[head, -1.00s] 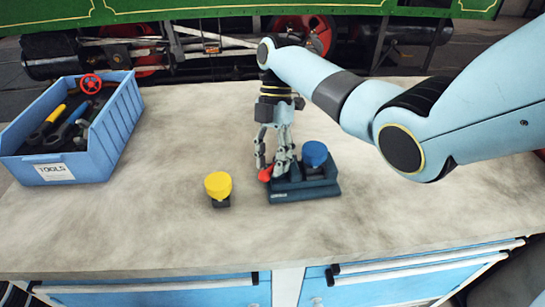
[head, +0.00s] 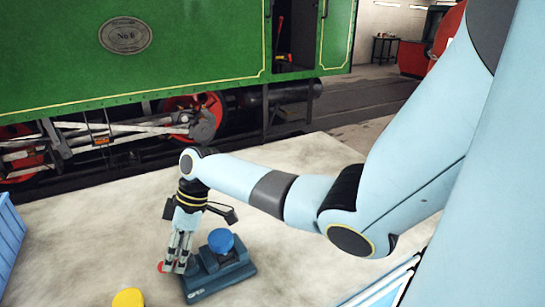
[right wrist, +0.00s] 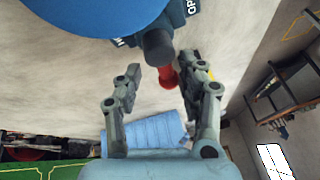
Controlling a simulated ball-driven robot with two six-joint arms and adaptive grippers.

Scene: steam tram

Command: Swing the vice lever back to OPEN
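The dark vice (head: 225,278) with a round blue top (head: 221,240) sits on the bench. Its lever ends in a red knob (head: 161,267), left of the vice. In the right wrist view the red knob (right wrist: 168,77) and a dark rounded lever part (right wrist: 158,45) show below the blue top (right wrist: 95,12). Part of a label reading "OP" (right wrist: 170,10) is visible. My right gripper (head: 175,266) points down beside the vice; in the right wrist view its fingers (right wrist: 158,82) are apart, with the knob between them, nearer the right finger. Contact cannot be told. My left gripper is out of view.
A yellow round-topped object (head: 128,298) stands on the bench left of the vice. A blue tool box (head: 9,240) is at the far left. A green tram (head: 180,45) stands behind the bench (head: 95,235).

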